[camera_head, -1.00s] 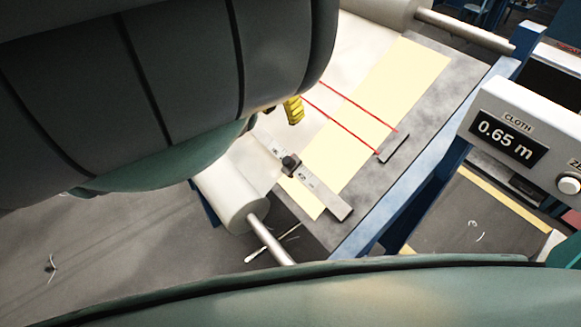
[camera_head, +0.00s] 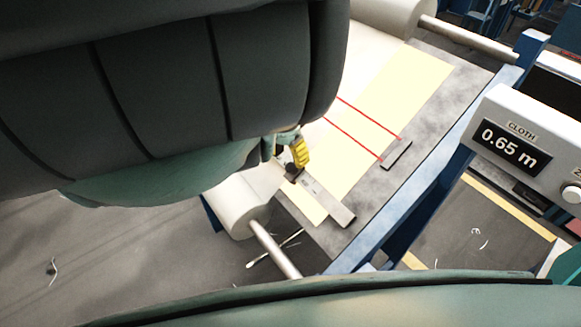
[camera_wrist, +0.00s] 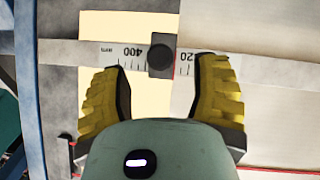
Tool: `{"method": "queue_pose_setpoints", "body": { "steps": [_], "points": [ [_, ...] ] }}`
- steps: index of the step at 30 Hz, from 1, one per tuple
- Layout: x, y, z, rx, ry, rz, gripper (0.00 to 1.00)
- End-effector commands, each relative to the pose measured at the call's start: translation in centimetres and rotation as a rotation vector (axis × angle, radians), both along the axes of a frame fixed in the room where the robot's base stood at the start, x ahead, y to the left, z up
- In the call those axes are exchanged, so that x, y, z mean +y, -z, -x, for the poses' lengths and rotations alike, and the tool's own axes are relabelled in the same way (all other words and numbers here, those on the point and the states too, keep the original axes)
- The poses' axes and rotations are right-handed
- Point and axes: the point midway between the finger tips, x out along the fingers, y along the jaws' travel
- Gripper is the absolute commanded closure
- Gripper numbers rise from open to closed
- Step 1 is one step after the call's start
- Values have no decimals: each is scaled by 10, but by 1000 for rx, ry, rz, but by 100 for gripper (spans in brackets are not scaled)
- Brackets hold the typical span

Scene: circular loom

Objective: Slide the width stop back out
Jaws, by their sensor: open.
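The width stop (camera_wrist: 161,57) is a dark slider with a round black knob on a pale ruler bar (camera_wrist: 60,54). In the wrist view it sits between the marks 400 and 420. My gripper (camera_wrist: 160,82) is open, with one yellow finger on each side of the stop and the fingertips just short of or over the bar; contact cannot be told. In the head view the stop (camera_head: 291,174) is partly hidden below my gripper (camera_head: 300,153), of which one yellow finger shows.
Pale yellow cloth (camera_head: 395,105) lies on a grey table (camera_head: 440,80), with two red lines across it towards a dark strip (camera_head: 396,155). A white roll (camera_head: 235,205) is at the near side. A display (camera_head: 515,140) reading 0.65 m stands to the right.

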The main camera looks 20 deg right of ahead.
Motion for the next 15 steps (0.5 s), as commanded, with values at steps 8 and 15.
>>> {"method": "queue_pose_setpoints", "body": {
  "steps": [8, 15],
  "points": [
    [-2, 26, 4, 2, 0, 0, 39],
    [-4, 40, 4, -1, -1, 2, 39]
  ]
}}
